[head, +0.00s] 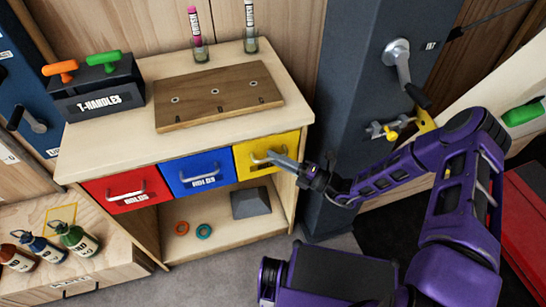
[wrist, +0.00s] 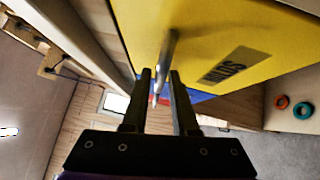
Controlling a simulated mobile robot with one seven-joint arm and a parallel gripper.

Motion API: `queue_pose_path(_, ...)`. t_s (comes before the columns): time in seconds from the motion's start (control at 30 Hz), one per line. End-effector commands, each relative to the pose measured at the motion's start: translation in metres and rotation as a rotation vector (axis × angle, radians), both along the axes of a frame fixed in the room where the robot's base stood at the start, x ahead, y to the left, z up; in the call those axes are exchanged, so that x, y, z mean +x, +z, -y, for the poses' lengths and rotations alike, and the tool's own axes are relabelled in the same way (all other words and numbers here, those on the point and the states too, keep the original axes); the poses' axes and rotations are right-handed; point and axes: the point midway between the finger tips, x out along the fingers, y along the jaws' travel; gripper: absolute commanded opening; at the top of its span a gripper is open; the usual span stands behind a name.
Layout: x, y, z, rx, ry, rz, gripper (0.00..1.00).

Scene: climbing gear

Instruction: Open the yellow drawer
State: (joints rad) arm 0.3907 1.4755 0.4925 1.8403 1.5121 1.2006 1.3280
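The yellow drawer (head: 258,152) is at the right end of the row under the cabinet top, its front about level with the blue drawer beside it. It fills the upper part of the wrist view (wrist: 215,35). Its metal bar handle (wrist: 169,48) stands out from the front. My gripper (head: 280,158) is at this handle. In the wrist view my gripper (wrist: 161,75) is open, with a finger on each side of the handle's line and a visible gap. I cannot tell whether either finger touches the handle.
A blue drawer (head: 194,181) and a red drawer (head: 114,199) sit to the left. A wooden board (head: 200,88) and a T-handles box (head: 100,99) are on the cabinet top (head: 120,140). A dark column (head: 352,110) stands close right. Below is an open shelf.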

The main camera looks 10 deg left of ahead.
Motion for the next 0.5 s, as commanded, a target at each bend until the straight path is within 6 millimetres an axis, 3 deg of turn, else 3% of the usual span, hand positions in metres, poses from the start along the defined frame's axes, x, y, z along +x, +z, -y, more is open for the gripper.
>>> queue_pose_path(0.4, 0.0026, 0.0012, -0.0098, -0.001, -0.001, 0.001, 0.27)
queue_pose_path(0.5, 0.0026, 0.0013, -0.0097, -0.001, -0.001, 0.001, 0.11)
